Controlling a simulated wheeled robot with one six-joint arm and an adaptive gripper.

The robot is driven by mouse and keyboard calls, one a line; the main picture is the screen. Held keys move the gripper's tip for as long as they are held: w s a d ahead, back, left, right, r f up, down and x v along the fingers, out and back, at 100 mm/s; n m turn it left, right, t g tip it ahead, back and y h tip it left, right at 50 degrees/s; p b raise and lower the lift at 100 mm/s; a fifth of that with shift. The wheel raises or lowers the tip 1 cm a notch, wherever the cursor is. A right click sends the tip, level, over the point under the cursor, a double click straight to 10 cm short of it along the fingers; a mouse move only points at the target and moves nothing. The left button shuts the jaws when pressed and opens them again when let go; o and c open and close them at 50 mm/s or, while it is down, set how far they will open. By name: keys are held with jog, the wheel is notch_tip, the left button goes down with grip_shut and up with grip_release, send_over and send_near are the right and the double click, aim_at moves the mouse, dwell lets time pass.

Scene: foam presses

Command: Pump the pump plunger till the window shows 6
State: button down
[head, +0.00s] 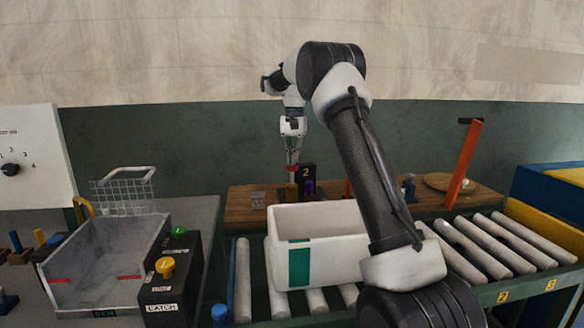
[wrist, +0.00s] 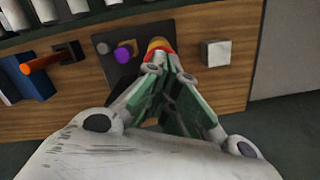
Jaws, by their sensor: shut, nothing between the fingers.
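The pump is a dark unit on the wooden bench. Its black window panel (head: 306,172) reads 2. My gripper (head: 292,165) points down just left of the window, with its fingers shut and nothing between them. In the wrist view, my fingertips (wrist: 167,66) are at a red and yellow knob (wrist: 158,44) on the dark base plate (wrist: 120,72); the fingers partly hide it. I cannot tell whether they touch it. A purple knob (wrist: 124,54) stands beside it on the same plate. It also shows in the head view (head: 309,187).
A pale cube (wrist: 215,53) sits on the bench beside the plate. An orange lever (head: 466,160) stands at right. A white foam bin (head: 340,262) sits on the roller conveyor (head: 497,250) in front. A grey tray (head: 105,265) and a yellow button (head: 165,266) are at left.

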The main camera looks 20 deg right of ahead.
notch_tip(320, 180, down, 3)
jog(key=shift+f, duration=0.2)
jog(key=shift+w+d+r, duration=0.35)
jog(key=shift+w+d, duration=0.15)
jog(key=shift+w, duration=0.1)
jog(key=shift+w+d+r, duration=0.3)
jog(key=shift+w+d, duration=0.2)
jog(key=shift+w, duration=0.05)
jog(key=shift+r, duration=0.1)
jog(key=shift+s, duration=0.1)
